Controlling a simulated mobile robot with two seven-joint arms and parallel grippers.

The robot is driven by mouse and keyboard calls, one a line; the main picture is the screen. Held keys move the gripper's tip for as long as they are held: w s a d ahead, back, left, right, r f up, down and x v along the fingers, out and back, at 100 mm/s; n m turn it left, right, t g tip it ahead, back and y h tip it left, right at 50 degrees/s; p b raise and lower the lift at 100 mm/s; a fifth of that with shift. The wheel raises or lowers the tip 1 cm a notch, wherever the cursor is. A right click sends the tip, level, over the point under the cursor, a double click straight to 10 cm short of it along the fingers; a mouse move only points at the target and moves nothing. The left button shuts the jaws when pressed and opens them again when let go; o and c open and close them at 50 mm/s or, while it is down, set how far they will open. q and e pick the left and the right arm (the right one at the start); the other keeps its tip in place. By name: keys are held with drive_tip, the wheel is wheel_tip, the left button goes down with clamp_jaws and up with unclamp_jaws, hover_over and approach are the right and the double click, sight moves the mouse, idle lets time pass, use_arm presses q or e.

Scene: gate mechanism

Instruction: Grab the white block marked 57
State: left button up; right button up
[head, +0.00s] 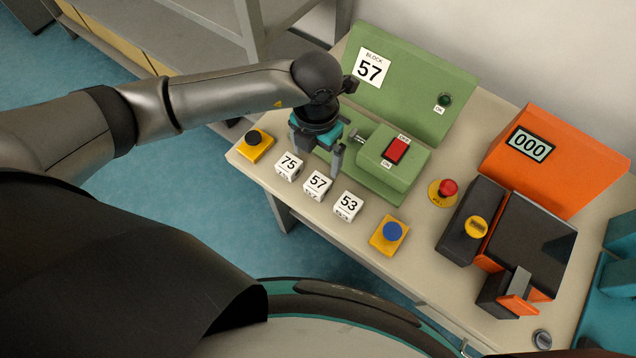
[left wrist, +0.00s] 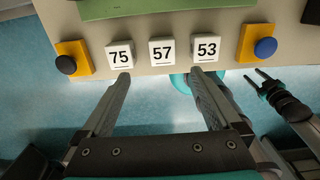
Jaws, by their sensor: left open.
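The white block marked 57 (head: 318,184) stands on the table between the block marked 75 (head: 289,166) and the block marked 53 (head: 347,205). My left gripper (head: 317,158) is open and empty, pointing down above and just behind the 75 and 57 blocks in the head view. In the left wrist view, the 57 block (left wrist: 162,51) lies ahead between the lines of the two spread fingers (left wrist: 160,76), apart from both. The 75 block (left wrist: 119,55) and 53 block (left wrist: 206,48) flank it. My right gripper (left wrist: 253,78) shows at the right there, fingers apart.
A green panel (head: 410,75) reads BLOCK 57, with a red switch (head: 397,150) on a green box before it. Yellow button boxes with a black (head: 254,137) and a blue button (head: 392,231) flank the blocks. An orange display (head: 529,146) reading 000 stands right.

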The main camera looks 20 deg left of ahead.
sight(318, 182)
use_arm(q)
drive_tip(key=f, duration=0.6)
drive_tip(key=f+b, duration=0.1)
drive_tip(key=f, duration=0.5)
drive_tip(key=shift+s+d, duration=0.15)
drive_tip(key=shift+d, duration=0.05)
drive_tip(key=shift+r, duration=0.1)
clamp_jaws()
idle(0.4)
